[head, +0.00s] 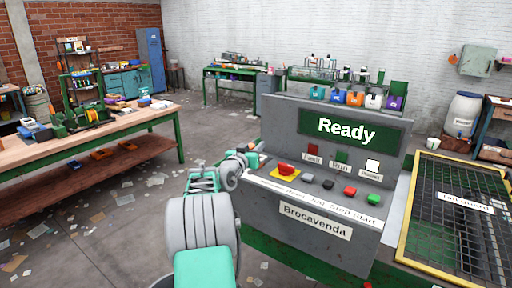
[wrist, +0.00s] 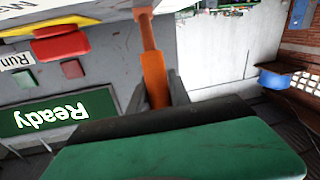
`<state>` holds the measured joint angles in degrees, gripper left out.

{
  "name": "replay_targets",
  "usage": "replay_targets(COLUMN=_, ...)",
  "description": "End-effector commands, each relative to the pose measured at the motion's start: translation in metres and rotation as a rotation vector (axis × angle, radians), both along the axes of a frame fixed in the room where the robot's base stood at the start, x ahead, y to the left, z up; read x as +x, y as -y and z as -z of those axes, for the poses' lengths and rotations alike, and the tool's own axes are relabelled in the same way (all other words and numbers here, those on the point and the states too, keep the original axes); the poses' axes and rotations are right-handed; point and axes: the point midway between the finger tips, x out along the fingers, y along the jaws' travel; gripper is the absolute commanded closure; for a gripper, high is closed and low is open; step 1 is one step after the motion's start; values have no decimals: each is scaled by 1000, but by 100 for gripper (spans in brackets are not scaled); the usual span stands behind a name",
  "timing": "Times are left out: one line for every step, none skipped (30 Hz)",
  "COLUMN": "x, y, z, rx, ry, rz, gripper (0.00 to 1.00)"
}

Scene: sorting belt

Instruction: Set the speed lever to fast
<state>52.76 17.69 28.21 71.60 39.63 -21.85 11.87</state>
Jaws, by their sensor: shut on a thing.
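The speed lever (wrist: 152,62) is an orange bar in the wrist view, at the side of the grey control console (head: 285,112). My gripper (wrist: 157,95) has one finger on each side of the bar and is shut on it. In the head view my gripper (head: 252,160) is at the console's left edge, and I cannot make out the lever there. No fast or slow mark for the lever shows, so its setting cannot be told.
The console has a "Ready" screen (head: 346,129), a red button (head: 286,168) on yellow and several small buttons. A mesh-covered belt guard (head: 450,235) stands at the right. A wooden workbench (head: 150,115) stands at the left, with open floor (head: 120,215) before it.

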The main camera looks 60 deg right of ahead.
Motion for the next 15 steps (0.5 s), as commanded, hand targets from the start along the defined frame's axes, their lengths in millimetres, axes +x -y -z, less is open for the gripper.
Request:
replay_targets(x=0, y=0, z=0, rx=0, ry=0, rz=0, gripper=87)
replay_targets(x=0, y=0, z=0, rx=0, ry=0, rz=0, gripper=89)
replay_targets(x=0, y=0, z=0, rx=0, ry=0, rz=0, gripper=93)
replay_targets(x=0, y=0, z=0, rx=0, ry=0, rz=0, gripper=95)
replay_targets(x=0, y=0, z=0, rx=0, ry=0, rz=0, gripper=97)
replay_targets(x=0, y=0, z=0, rx=0, ry=0, rz=0, gripper=100)
replay_targets(x=0, y=0, z=0, rx=0, ry=0, rz=0, gripper=100)
replay_targets(x=0, y=0, z=0, rx=0, ry=0, rz=0, gripper=100)
replay_targets(x=0, y=0, z=0, rx=0, ry=0, rz=0, gripper=100)
replay_targets(x=0, y=0, z=0, rx=0, ry=0, rz=0, gripper=100)
replay_targets(x=0, y=0, z=0, rx=0, ry=0, rz=0, gripper=100)
replay_targets(x=0, y=0, z=0, rx=0, ry=0, rz=0, gripper=100)
replay_targets(x=0, y=0, z=0, rx=0, ry=0, rz=0, gripper=100)
replay_targets(x=0, y=0, z=0, rx=0, ry=0, rz=0, gripper=100)
replay_targets(x=0, y=0, z=0, rx=0, ry=0, rz=0, gripper=100)
